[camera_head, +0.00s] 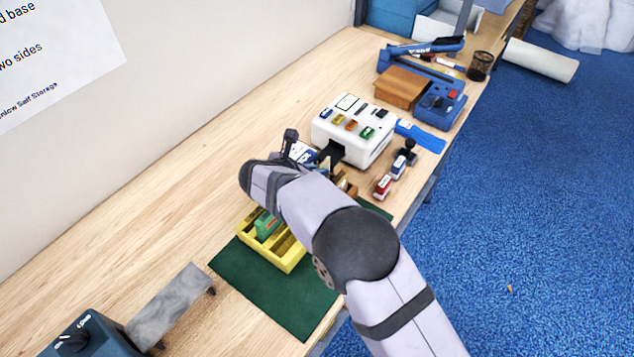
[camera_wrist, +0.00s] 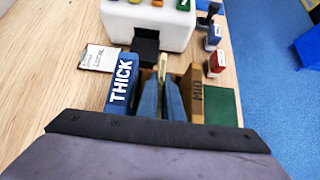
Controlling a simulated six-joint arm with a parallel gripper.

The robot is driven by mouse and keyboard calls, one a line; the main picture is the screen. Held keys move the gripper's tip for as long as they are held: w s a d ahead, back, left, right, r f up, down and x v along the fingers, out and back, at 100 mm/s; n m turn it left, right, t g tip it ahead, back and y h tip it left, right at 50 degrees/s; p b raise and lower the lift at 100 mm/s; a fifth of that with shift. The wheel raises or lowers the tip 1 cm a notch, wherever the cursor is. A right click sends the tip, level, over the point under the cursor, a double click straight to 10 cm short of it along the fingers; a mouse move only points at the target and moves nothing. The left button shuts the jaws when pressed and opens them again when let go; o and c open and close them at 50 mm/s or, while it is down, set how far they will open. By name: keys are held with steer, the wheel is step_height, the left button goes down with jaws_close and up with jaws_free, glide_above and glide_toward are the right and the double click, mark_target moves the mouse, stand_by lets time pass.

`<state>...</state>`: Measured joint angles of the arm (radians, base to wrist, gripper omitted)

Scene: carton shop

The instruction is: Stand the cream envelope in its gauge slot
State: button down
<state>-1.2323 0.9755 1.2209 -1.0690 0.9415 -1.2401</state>
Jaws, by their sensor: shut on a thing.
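In the wrist view my gripper (camera_wrist: 162,98) points away from the camera, its two fingers close together. A thin cream strip, which looks like the cream envelope (camera_wrist: 162,66) seen edge-on, shows between and beyond the fingertips. To the left stands a blue block marked THICK (camera_wrist: 121,84); to the right stands a brown block marked MID (camera_wrist: 195,92). The fingers and envelope are between these blocks. The envelope's lower edge is hidden, so I cannot tell whether it touches the gauge floor. In the head view my arm hides the gripper and most of the gauge.
A white machine (camera_head: 350,130) with coloured buttons stands just beyond. Small red and blue stamps (camera_head: 383,187) are to its right. A yellow divided tray (camera_head: 286,260) sits on a green mat (camera_head: 270,300). A labelled card (camera_wrist: 99,58) lies left of the THICK block.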

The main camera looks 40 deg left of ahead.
steer(key=shift+r+p, duration=1.3)
steer(key=shift+r, duration=0.65)
steer(key=shift+w+a+r, duration=0.2)
steer(key=shift+w+r, duration=0.05)
steer(key=shift+r, duration=0.15)
steer(key=w+a+r+n+y, duration=0.1)
steer(key=w+a+r+n, duration=0.15)
steer(key=r, duration=0.55)
steer(key=s+a+f+m+p, duration=0.1)
steer(key=s+a, duration=0.1)
steer(key=s, duration=0.6)
steer(key=s+a+f+m, duration=0.1)
steer(key=s+a+f, duration=0.15)
steer(key=s, duration=0.55)
steer(key=shift+m+h, duration=0.25)
steer(key=shift+h, duration=0.25)
steer(key=shift+s+d+f+b, duration=0.25)
steer(key=shift+s+f, duration=0.25)
steer(key=shift+f, duration=0.3)
steer(key=shift+s+d+f+b, duration=0.1)
steer(key=shift+s+d+f, duration=0.3)
steer(key=shift+f, duration=0.45)
steer(key=shift+s+d+f+b, duration=0.2)
steer(key=shift+s+f, duration=0.4)
steer(key=shift+f, duration=0.2)
steer(key=shift+a+p, duration=0.1)
steer(key=shift+p, duration=0.2)
steer(key=shift+f+b, duration=1.1)
steer(key=shift+f, duration=1)
